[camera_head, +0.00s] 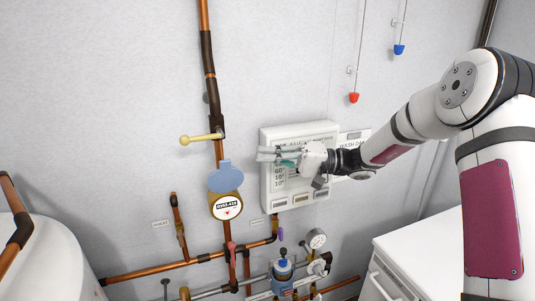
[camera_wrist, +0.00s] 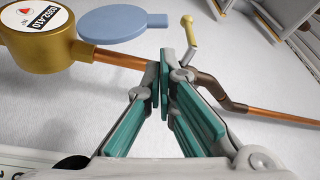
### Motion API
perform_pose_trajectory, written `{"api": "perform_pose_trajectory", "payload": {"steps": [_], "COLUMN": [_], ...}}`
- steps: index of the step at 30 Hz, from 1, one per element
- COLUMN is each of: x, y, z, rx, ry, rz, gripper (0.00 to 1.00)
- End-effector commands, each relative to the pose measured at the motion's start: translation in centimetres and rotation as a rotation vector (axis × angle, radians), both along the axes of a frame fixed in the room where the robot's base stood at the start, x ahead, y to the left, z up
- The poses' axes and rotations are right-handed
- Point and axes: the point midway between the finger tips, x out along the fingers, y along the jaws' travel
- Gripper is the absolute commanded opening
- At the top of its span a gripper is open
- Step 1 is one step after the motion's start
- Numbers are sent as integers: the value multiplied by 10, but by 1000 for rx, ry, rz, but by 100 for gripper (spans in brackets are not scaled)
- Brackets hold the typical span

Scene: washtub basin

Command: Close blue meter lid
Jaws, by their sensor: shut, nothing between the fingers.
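The blue meter lid (camera_head: 226,177) is a round disc with a small tab. It stands open above the brass meter (camera_head: 226,207), whose white dial with dark print and a red mark is uncovered. In the wrist view the lid (camera_wrist: 124,23) is at the upper left, beside the brass meter (camera_wrist: 38,50). My gripper (camera_head: 261,154) has teal finger pads and is shut with nothing between them. It is to the right of the lid and a little above it, apart from it, in front of the wall panel. The fingertips also show in the wrist view (camera_wrist: 165,72).
A white panel (camera_head: 325,185) is on the wall behind my gripper. A yellow-handled valve (camera_head: 200,139) sits on the copper pipe above the lid. Gauges and valves (camera_head: 316,238) crowd the wall below. A white tank (camera_head: 45,265) is at the lower left.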

Motion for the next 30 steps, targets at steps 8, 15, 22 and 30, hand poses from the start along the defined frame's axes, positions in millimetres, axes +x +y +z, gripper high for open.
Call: {"api": "perform_pose_trajectory", "payload": {"steps": [8, 15, 22, 30], "x": [0, 2, 3, 1], "y": [49, 69, 71, 70], "z": [6, 7, 7, 7], "rx": [-1, -2, -2, 0], "ry": [1, 1, 1, -7], "rz": [4, 1, 0, 1], "gripper": [0, 0, 0, 0]}}
